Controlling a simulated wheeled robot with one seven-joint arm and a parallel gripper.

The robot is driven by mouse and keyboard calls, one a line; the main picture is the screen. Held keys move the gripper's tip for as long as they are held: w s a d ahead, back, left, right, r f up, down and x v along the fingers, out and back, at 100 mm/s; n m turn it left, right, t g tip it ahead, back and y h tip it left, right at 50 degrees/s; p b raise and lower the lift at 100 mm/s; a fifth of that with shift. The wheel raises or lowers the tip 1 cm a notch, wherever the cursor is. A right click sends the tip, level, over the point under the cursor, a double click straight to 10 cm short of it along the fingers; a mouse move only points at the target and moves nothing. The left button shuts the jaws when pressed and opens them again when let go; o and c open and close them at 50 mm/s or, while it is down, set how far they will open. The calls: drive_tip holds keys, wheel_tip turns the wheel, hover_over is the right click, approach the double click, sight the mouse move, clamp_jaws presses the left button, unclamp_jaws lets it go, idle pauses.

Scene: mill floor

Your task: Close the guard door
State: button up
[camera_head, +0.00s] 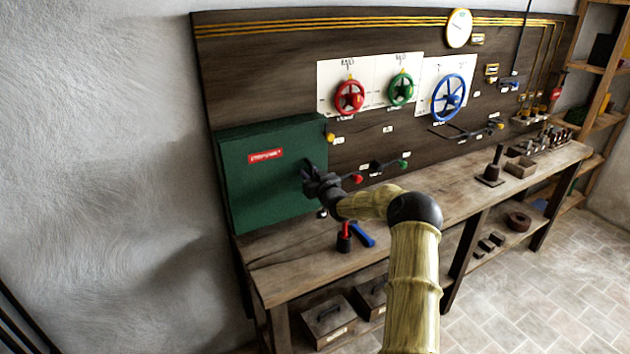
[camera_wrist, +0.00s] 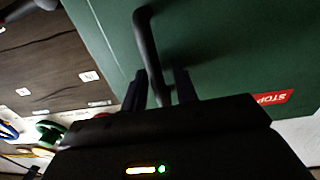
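The green guard door (camera_head: 262,190), with a red label (camera_head: 265,155), is at the left end of the dark back panel above the bench. I cannot tell from here whether it stands ajar. In the wrist view its green face (camera_wrist: 230,45) fills the upper right. A dark bar handle (camera_wrist: 147,45) stands out from that face. My gripper (camera_head: 308,172) is at the right part of the door. In the wrist view my gripper's fingers (camera_wrist: 160,88) are apart, with the handle's lower end between them. A gap shows beside the handle, so they look open around it.
Red (camera_head: 349,97), green (camera_head: 401,89) and blue (camera_head: 449,97) handwheels are on the back panel. Small levers sit below them, close to my arm. A red-and-blue tool (camera_head: 357,236) lies on the bench (camera_head: 285,272) below the door. A plaster wall (camera_head: 110,170) is at the left.

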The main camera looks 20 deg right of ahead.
drive_tip(key=shift+s, duration=0.1)
drive_tip(key=shift+s+d+f, duration=0.1)
drive_tip(key=shift+s+d, duration=0.1)
drive_tip(key=shift+s, duration=0.15)
drive_tip(key=s+b, duration=0.3)
drive_tip(key=s, duration=1.3)
drive_tip(key=shift+s+d+b, duration=0.25)
drive_tip(key=shift+d+b, duration=0.1)
drive_tip(key=shift+b, duration=0.05)
drive_tip(key=shift+a, duration=0.15)
drive_tip(key=s+a+f+n+g+p, duration=0.1)
drive_tip(key=s+a+g, duration=0.25)
drive_tip(key=a, duration=0.25)
drive_tip(key=s+a+f+g+p, duration=0.1)
drive_tip(key=s+a+f+g, duration=0.1)
drive_tip(key=s+a+g, duration=0.3)
drive_tip(key=s+a+r+g+p, duration=0.1)
drive_tip(key=s+a+g, duration=0.2)
drive_tip(key=s, duration=0.8)
drive_tip(key=s+a+m+g+h+p, duration=0.1)
drive_tip(key=s+a+g+p, duration=0.1)
drive_tip(key=s+a+g, duration=0.2)
drive_tip(key=s+a, duration=0.3)
drive_tip(key=s, duration=0.4)
drive_tip(key=shift+a+r+m, duration=0.15)
drive_tip(key=shift+r+m, duration=0.15)
drive_tip(key=shift+r, duration=0.1)
drive_tip(key=shift+s, duration=0.1)
